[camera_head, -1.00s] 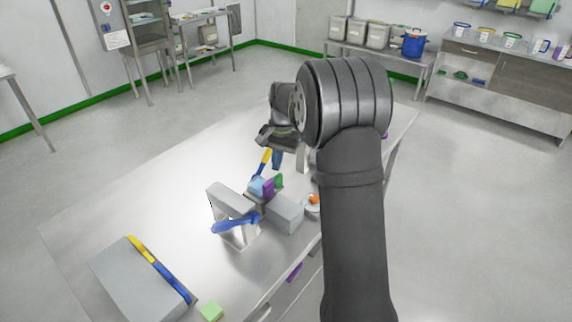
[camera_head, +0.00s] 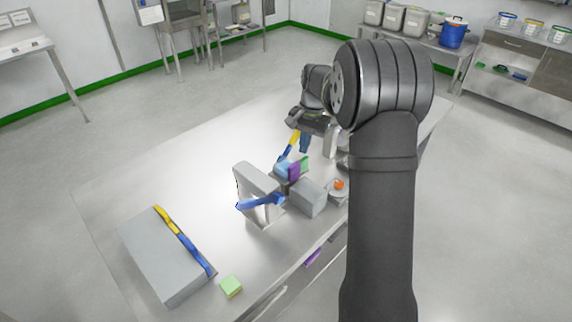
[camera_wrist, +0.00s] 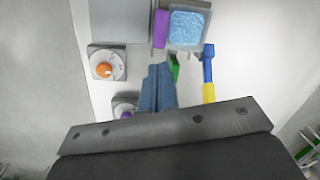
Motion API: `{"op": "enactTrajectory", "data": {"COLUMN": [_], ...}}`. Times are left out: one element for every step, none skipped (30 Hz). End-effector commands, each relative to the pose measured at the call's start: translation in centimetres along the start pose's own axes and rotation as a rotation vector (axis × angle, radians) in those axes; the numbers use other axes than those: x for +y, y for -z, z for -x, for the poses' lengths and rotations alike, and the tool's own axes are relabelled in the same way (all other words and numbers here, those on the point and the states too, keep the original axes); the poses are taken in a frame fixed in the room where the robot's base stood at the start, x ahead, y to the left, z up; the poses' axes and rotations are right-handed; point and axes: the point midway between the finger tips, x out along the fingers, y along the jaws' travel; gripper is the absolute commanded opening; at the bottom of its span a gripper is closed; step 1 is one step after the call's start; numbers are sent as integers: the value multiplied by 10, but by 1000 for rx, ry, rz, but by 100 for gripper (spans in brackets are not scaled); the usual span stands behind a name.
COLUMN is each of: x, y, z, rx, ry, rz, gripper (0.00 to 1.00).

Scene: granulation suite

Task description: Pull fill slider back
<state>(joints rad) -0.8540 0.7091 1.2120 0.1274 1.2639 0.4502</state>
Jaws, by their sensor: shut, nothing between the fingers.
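I cannot tell for sure which part is the fill slider. In the wrist view a small green piece (camera_wrist: 174,66) sits just beyond my shut fingers, beside a purple block (camera_wrist: 160,28) and a grey hopper with blue granules (camera_wrist: 187,26). In the head view the purple block (camera_head: 296,171), green piece (camera_head: 304,163) and blue granules (camera_head: 284,167) sit between the grey box and my gripper. My gripper (camera_wrist: 157,72) is shut and empty. Its fingertips partly overlap the green piece in the wrist view; contact is unclear.
A blue-and-yellow handle (camera_wrist: 208,75) lies right of my fingers. Dials with orange (camera_wrist: 104,70) and purple (camera_wrist: 125,115) knobs are at left. A grey frame with a blue lever (camera_head: 262,202) and grey box (camera_head: 306,198) stand close by.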

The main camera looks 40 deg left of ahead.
Motion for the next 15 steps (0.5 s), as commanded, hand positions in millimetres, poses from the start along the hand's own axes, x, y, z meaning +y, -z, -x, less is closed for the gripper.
{"op": "enactTrajectory", "data": {"x": [0, 0, 0, 0, 0, 0, 0, 0, 0, 0, 0, -1, -2, -3, -4], "y": [0, 0, 0, 0, 0, 0, 0, 0, 0, 0, 0, -1, -2, -3, -5], "z": [0, 0, 0, 0, 0, 0, 0, 0, 0, 0, 1, 3, 4, 7, 11], "rx": [0, 0, 0, 0, 0, 0, 0, 0, 0, 0, 1, 3, 4, 7, 10], "ry": [0, 0, 0, 0, 0, 0, 0, 0, 0, 0, -1, -2, -3, -6, -9], "rz": [0, 0, 0, 0, 0, 0, 0, 0, 0, 3, 10, 29, 50, 81, 132], "gripper": [0, 0, 0, 0, 0, 0, 0, 0, 6, 12, 18, 26, 31, 37, 45]}}
